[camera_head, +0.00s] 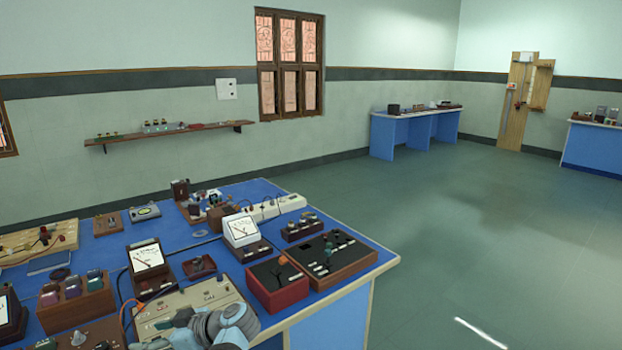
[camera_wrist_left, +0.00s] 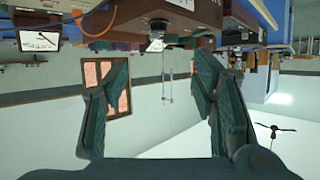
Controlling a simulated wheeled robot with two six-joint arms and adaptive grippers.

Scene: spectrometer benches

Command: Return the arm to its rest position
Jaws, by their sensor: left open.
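My left gripper (camera_wrist_left: 162,65) is open in the left wrist view, with its two dark teal fingers spread wide and nothing between them. That view is upside down, with the bench equipment along its top edge and the wall and ceiling below. In the head view, part of my grey-blue left arm (camera_head: 228,324) shows at the bottom, over the near edge of the blue bench (camera_head: 345,318), in front of a beige instrument box (camera_head: 205,296). My right arm and right gripper show in neither view.
The bench holds a white-faced meter (camera_head: 240,230), a red-sided box (camera_head: 277,284), a black-topped panel box (camera_head: 333,256) and a white power strip (camera_head: 265,209). Open floor (camera_head: 450,240) lies right of the bench. Another blue bench (camera_head: 415,130) stands far back.

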